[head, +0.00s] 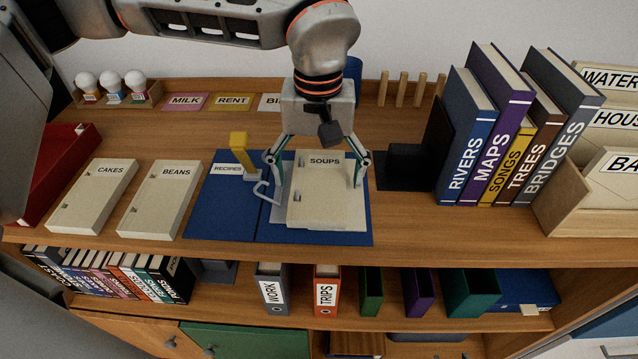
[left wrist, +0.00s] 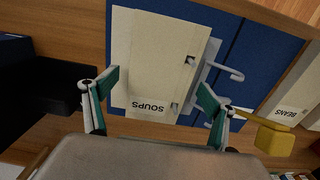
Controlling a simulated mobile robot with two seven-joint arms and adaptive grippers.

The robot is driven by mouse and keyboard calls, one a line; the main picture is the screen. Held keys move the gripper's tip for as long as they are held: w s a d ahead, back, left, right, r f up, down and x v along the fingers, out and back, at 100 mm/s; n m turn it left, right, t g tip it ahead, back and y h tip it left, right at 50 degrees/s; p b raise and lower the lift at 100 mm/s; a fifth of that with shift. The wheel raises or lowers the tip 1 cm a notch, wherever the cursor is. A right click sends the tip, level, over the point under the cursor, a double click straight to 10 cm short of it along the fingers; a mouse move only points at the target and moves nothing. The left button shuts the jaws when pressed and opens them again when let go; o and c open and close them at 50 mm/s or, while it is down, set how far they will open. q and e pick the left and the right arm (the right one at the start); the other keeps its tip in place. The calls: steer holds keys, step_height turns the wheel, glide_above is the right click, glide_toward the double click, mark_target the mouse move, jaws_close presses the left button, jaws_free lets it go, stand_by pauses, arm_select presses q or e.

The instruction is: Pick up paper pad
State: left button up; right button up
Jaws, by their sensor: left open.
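The cream paper pad labelled SOUPS (head: 322,203) lies on the right half of an open blue folder (head: 218,216) on the desk top. My left gripper (head: 317,172) comes down over this pad, open, with one finger at each side of it. In the left wrist view the pad (left wrist: 153,60) shows between the two spread fingers (left wrist: 158,90); whether they touch its edges I cannot tell. Two similar pads, CAKES (head: 92,198) and BEANS (head: 164,200), lie to the left. My right gripper is not in view.
A yellow-handled piece (head: 240,158) and a grey metal hook (head: 264,190) sit close to the pad's left side. A black bookend (head: 433,145) and upright books (head: 468,130) stand to the right. A red tray (head: 58,165) is at the far left.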

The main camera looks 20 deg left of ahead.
mark_target(319, 181)
arm_select(q)
steer(key=shift+r, duration=0.1)
steer(key=c, duration=1.2)
steer(key=shift+c, duration=0.9)
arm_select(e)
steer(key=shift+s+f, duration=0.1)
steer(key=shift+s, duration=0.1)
arm_select(q)
steer(key=shift+r, duration=0.15)
